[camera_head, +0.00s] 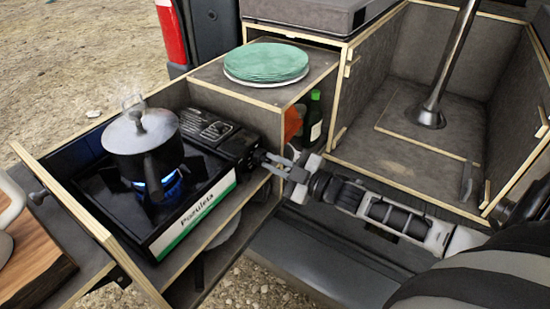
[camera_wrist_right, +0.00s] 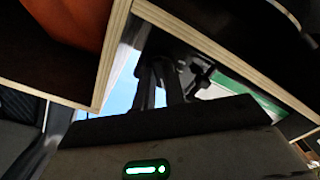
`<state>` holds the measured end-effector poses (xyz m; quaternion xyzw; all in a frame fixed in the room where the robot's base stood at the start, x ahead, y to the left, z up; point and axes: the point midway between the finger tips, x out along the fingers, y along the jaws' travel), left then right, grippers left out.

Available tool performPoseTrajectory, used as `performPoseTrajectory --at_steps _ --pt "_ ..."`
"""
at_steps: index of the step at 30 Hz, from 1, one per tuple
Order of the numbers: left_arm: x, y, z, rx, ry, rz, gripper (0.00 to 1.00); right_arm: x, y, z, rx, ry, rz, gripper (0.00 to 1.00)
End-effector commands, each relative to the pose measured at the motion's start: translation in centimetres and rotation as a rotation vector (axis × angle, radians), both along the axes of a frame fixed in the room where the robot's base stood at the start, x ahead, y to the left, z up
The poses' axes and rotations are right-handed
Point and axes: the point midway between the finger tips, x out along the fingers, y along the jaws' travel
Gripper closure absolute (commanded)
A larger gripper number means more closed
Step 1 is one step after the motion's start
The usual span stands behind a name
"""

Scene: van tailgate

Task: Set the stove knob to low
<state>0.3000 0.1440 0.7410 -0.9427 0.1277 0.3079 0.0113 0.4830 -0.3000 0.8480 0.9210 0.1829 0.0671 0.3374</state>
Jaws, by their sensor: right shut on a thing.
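The black portable stove (camera_head: 215,130) sits in the wooden drawer box, with a white and green "Pozuleta" label on its front side. A blue flame (camera_head: 170,181) burns under a dark pot (camera_head: 140,140) with a lid, and faint steam rises above it. My right gripper (camera_head: 264,157) reaches in from the right and is shut at the stove's right end, on the stove knob. The knob itself is hidden by the fingers, so its setting cannot be read. In the right wrist view the fingers (camera_wrist_right: 162,85) are close together between plywood edges. My left gripper is not in view.
Green plates (camera_head: 266,62) are stacked on the shelf behind the stove. A green bottle (camera_head: 313,117) and an orange item (camera_head: 292,124) stand below that shelf, near my gripper. Plywood panel edges (camera_wrist_right: 240,60) lie close around the fingers. A wooden board (camera_head: 35,240) is at the left.

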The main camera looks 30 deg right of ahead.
Motion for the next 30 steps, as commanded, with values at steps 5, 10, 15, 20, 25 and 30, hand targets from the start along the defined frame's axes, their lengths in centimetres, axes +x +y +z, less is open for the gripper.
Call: performPoseTrajectory --at_steps 5,10,15,20,25,30 --pt "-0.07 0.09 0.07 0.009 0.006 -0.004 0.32 -0.02 -0.04 0.00 0.047 0.021 -0.001 1.00" --pt "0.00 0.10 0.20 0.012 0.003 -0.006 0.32 -0.02 -0.05 -0.07 0.067 0.029 -0.001 1.00" --pt "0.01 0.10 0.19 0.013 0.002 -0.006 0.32 -0.03 -0.05 -0.12 0.069 0.031 -0.002 1.00" --pt "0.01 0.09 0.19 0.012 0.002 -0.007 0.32 -0.03 -0.06 -0.12 0.068 0.031 -0.001 1.00" --pt "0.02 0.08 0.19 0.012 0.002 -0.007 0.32 -0.03 -0.05 -0.12 0.068 0.030 -0.001 0.66" --pt "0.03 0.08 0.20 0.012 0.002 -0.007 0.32 -0.02 -0.03 -0.08 0.068 0.030 0.000 0.66"
